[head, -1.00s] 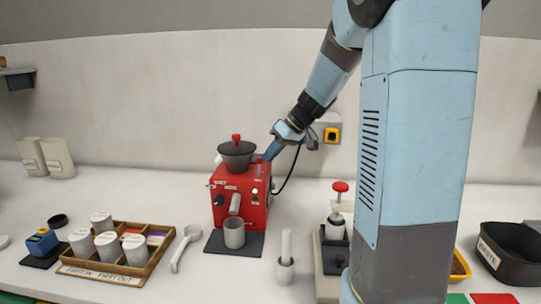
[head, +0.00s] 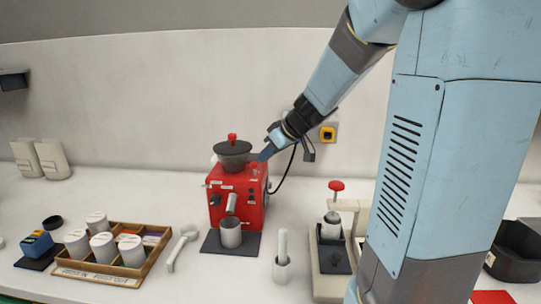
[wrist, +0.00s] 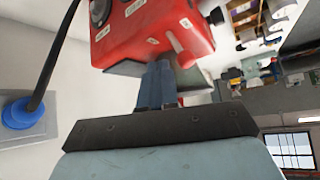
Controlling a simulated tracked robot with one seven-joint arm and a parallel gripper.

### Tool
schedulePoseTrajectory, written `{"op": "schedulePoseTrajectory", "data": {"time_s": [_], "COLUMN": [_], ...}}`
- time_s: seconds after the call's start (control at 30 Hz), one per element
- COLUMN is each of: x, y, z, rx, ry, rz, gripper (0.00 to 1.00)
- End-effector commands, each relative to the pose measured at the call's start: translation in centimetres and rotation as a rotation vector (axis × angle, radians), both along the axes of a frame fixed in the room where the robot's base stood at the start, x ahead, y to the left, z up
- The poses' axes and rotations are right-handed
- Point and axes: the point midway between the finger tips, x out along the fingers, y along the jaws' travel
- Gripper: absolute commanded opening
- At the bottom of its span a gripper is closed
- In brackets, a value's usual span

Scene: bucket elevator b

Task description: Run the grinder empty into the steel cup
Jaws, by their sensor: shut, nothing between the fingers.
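The red grinder (head: 240,198) stands on a dark mat against the back wall, with a dark hopper (head: 233,152) and a red-knobbed lid on top. The steel cup (head: 231,233) stands upright on the mat under the grinder's front spout. My gripper (head: 264,156) is at the grinder's upper right rear edge, pointing down to the left. In the wrist view my gripper (wrist: 158,75) shows its blue fingers together, in front of the grinder's red body (wrist: 150,32). Nothing shows between the fingers. I cannot tell whether they touch the grinder.
A wooden tray of canisters (head: 147,275) lies left. A tamping stand (head: 331,250) stands right. My arm covers the right side.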

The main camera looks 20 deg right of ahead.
Motion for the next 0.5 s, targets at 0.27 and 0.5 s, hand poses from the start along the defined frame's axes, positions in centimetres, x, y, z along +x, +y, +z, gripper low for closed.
{"op": "schedulePoseTrajectory", "data": {"time_s": [0.27,0.5], "x": [-0.8,-1.2], "y": [0.5,0.8], "z": [0.5,0.7], "rx": [0.000,0.000], "ry": [0.001,0.001], "rz": [0.004,0.005], "gripper": [0.00,0.00]}}
